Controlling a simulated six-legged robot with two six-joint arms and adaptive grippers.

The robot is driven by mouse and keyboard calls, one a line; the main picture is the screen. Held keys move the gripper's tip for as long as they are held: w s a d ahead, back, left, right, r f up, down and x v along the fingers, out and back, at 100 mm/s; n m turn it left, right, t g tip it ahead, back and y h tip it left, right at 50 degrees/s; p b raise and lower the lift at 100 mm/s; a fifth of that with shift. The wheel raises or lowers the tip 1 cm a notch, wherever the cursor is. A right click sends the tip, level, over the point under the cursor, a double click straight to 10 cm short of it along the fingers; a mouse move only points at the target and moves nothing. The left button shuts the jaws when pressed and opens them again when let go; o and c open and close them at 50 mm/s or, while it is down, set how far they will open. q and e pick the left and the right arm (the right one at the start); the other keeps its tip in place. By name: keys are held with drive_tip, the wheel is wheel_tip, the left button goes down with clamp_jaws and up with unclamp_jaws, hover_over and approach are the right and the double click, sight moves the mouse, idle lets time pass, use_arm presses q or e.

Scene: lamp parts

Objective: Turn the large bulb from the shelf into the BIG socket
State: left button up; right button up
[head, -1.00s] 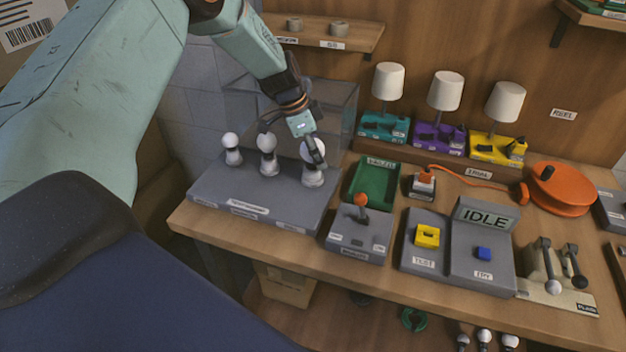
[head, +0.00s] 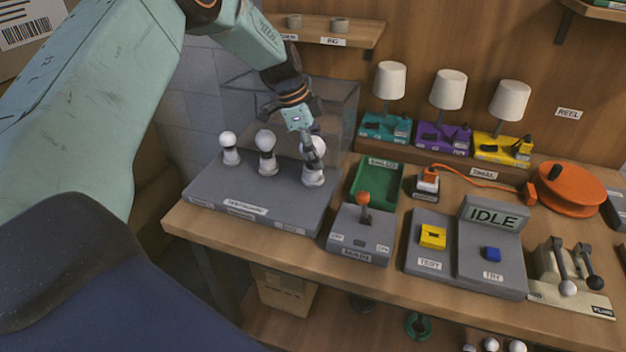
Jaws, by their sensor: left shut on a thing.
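My left gripper (head: 308,142) reaches down over the right end of the grey socket board. It is shut on a large white bulb (head: 320,153), which stands upright at the rightmost socket (head: 313,176). The fingers cover part of the bulb, and I cannot tell how deep its base sits. Two other white bulbs stand in the left socket (head: 228,140) and the middle socket (head: 265,141) of the grey board (head: 215,192). The labels on the board's front are too small to read surely. My right gripper is not in view.
A clear panelled box (head: 343,98) stands behind the board. To the right are a green tray (head: 378,186), a grey box with an orange lever (head: 362,215), and a console reading IDLE (head: 492,217). Three lamps (head: 449,90) stand at the back. More bulbs (head: 491,345) sit below the table.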

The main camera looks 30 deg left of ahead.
use_arm(q)
drive_tip(key=shift+w+a+r+m+b, duration=0.2)
drive_tip(key=shift+m+b, duration=0.2)
drive_tip(key=shift+m, duration=0.1)
drive_tip(key=shift+s+f+m+g+b, duration=0.1)
drive_tip(key=shift+m+g+b, duration=0.4)
drive_tip(key=shift+m+b, duration=0.55)
drive_tip(key=m+g, duration=0.1)
drive_tip(key=m, duration=0.2)
drive_tip(key=shift+s+b, duration=0.2)
drive_tip(key=shift+b, duration=0.1)
drive_tip(key=o, duration=0.5)
drive_tip(key=shift+m, duration=0.25)
drive_tip(key=o, duration=0.6)
drive_tip(key=shift+f, duration=0.2)
drive_tip(key=shift+c, duration=0.2)
drive_tip(key=shift+s+d+r, duration=0.1)
drive_tip(key=shift+s, duration=0.05)
